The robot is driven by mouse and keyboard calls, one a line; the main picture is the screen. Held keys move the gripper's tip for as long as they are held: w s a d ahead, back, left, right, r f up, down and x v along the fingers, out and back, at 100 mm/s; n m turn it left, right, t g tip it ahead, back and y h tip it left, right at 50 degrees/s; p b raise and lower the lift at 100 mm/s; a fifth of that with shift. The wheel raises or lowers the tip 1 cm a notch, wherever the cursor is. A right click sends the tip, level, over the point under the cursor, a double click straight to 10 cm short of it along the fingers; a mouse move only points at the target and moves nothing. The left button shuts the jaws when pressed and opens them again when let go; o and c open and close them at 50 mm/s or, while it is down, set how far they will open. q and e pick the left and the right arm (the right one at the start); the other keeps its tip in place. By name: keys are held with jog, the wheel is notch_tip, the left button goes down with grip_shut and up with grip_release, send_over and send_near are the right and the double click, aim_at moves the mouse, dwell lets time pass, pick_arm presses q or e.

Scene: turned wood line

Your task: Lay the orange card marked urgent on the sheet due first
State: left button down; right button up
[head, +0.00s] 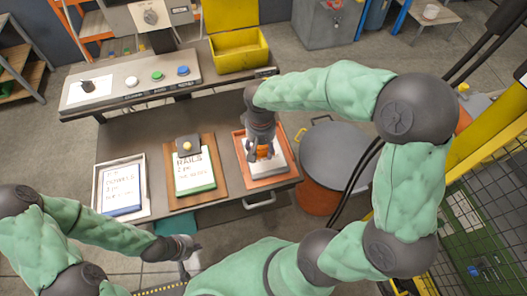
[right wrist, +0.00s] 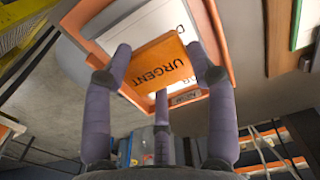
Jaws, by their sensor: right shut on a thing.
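The orange card (right wrist: 158,68) reads URGENT in the right wrist view. My right gripper (right wrist: 162,78) is shut on it, with its fingers around the card. In the head view my right gripper (head: 260,155) is over the orange-framed tray (head: 284,178), and the card (head: 263,150) shows between its fingers. The white sheet in that tray is largely covered, so its writing cannot be read. The middle sheet (head: 194,174) reads RAILS, 2 pm, on a brown clipboard. The left sheet (head: 122,184) lies in a white tray; its time is unclear. My left gripper (head: 190,243) is near the table's front; its fingers are indistinct.
The table (head: 232,196) carries the three sheets side by side. Behind them a raised shelf holds a panel with coloured buttons (head: 157,76) and an open yellow box (head: 240,58). A large drum (head: 338,155) stands right of the table. Yellow posts and mesh stand far right.

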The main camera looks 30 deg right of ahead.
aim_at(263, 152)
jog(key=shift+w+d+f, duration=0.25)
jog(key=shift+d+f, duration=0.1)
jog(key=shift+f, duration=0.2)
jog(key=shift+w+d+f, duration=0.2)
jog(key=shift+d+f, duration=0.1)
jog(key=shift+f, duration=0.2)
jog(key=shift+w+f+b, duration=0.1)
jog(key=shift+f+b, duration=0.2)
jog(key=shift+f, duration=1.25)
jog(key=shift+d+f, duration=0.1)
jog(key=shift+f, duration=0.05)
jog(key=o, duration=0.9)
notch_tip(263, 152, up, 12)
jog(key=shift+r+p, duration=0.15)
jog(key=shift+p, duration=0.65)
